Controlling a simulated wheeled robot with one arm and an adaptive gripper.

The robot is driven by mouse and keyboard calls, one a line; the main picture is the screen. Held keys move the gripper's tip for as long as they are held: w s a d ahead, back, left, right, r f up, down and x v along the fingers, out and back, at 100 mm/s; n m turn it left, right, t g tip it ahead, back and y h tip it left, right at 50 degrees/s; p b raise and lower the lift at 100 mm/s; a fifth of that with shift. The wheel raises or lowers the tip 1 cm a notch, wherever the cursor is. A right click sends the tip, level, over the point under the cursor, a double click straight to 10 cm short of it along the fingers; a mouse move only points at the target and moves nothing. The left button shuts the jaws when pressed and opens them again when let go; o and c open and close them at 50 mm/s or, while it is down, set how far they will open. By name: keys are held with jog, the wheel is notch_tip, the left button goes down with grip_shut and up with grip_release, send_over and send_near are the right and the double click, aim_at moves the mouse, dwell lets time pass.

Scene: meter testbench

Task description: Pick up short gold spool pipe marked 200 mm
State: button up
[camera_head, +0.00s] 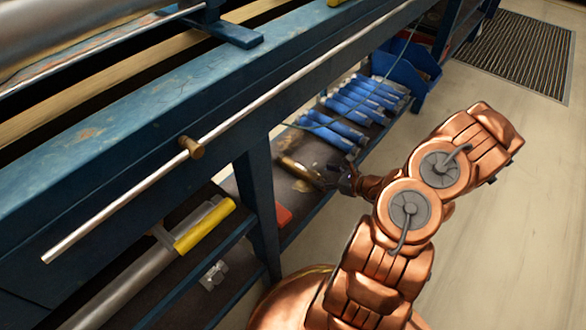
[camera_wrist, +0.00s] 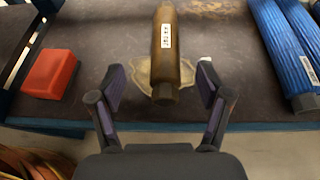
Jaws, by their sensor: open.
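The short gold spool pipe (camera_wrist: 165,62) lies on the dark shelf in the wrist view, with a small white label on its side; the label's print is too small to read. Its near end points toward me. My gripper (camera_wrist: 160,88) is open, with one finger on each side of the pipe's near end and a gap on both sides. In the head view the gold pipe (camera_head: 301,171) lies on the lower shelf, and my gripper (camera_head: 325,178) reaches in at its near end.
A red block (camera_wrist: 50,73) lies left of the pipe. Blue ribbed pipes (camera_wrist: 283,50) lie to the right, several more in the head view (camera_head: 350,110). The bench leg (camera_head: 258,200) stands left of my gripper. The bench top overhangs the shelf. Open floor (camera_head: 500,200) lies right.

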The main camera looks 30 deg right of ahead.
aim_at(312, 174)
jog(key=shift+w+d+f+m, duration=0.15)
jog(key=shift+f, duration=0.3)
jog(key=shift+w+d+f+m, duration=0.1)
jog(key=shift+d+f+m, duration=0.05)
jog(key=shift+f, duration=0.25)
jog(key=shift+b+x, duration=1.8)
jog(key=shift+x, duration=1.85)
jog(key=shift+c, duration=0.4)
grip_shut()
